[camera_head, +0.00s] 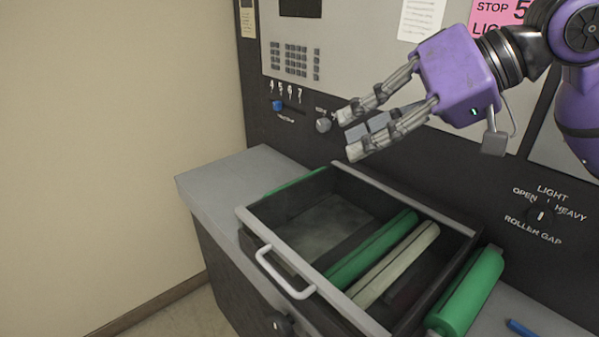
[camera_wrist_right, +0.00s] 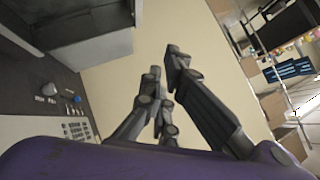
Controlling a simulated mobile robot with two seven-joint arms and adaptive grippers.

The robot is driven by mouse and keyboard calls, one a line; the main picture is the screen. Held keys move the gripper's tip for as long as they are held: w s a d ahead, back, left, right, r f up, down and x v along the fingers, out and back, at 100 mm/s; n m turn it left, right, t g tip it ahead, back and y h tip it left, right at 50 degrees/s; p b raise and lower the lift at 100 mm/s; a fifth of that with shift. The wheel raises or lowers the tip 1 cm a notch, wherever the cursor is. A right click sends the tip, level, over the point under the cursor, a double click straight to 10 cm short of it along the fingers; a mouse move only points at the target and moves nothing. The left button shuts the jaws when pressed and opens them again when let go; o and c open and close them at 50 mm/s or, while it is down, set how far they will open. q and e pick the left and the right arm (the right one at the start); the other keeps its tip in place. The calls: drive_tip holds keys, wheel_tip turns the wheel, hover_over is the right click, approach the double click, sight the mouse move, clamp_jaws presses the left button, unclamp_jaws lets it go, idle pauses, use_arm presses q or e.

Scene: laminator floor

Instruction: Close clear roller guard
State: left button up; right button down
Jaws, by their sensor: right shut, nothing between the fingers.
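The roller guard (camera_head: 257,227) shows in the head view as a dark rectangular frame with a grey front edge, around the rollers on the machine. A white handle (camera_head: 285,275) is on its front. Its clear panel is hard to make out, and I cannot tell how far it is open. Green (camera_head: 372,250) and cream (camera_head: 398,264) rollers show inside the frame. My right gripper (camera_head: 352,135) is above and behind the frame, in front of the control panel, apart from the handle. It is shut and empty. It also shows in the right wrist view (camera_wrist_right: 164,66). My left gripper is not in view.
A green roller (camera_head: 466,293) lies right of the frame. The panel behind has a keypad (camera_head: 295,61), a blue knob (camera_head: 278,106), a grey knob (camera_head: 323,125) and a roller gap dial (camera_head: 541,214). A wall is at left. The grey top (camera_head: 222,180) left of the frame is clear.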

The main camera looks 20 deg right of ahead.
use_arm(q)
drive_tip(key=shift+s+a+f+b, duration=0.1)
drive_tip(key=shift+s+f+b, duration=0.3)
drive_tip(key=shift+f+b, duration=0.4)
use_arm(e)
drive_tip(key=w+a+f, duration=0.4)
drive_tip(key=a+f, duration=0.3)
drive_tip(key=f, duration=0.2)
drive_tip(key=shift+a, duration=0.3)
